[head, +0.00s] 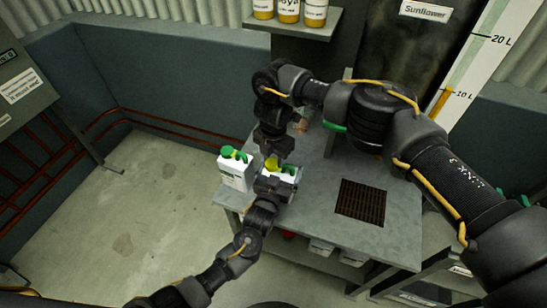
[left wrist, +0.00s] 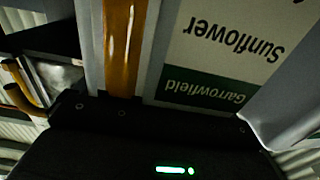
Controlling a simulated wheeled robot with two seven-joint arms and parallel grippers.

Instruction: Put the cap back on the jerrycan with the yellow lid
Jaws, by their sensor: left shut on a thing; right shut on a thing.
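A white jerrycan (head: 287,186) stands near the left edge of the grey table, with green at its top right. The yellow cap (head: 272,163) is at its top, under my right gripper (head: 272,154). My right gripper comes down from above and is shut on the cap. I cannot tell whether the cap sits on the neck or just above it. My left gripper (head: 268,192) reaches in from the front, shut on this jerrycan and hiding part of its front. The left wrist view shows no fingertips or cap clearly.
A second white jerrycan (head: 235,175) with a green lid stands close on the left. A dark grate (head: 360,202) is set in the grey table (head: 385,245) to the right. A shelf (head: 300,30) with several yellow-and-white containers is at the back. A Sunflower label (left wrist: 225,45) shows upside down.

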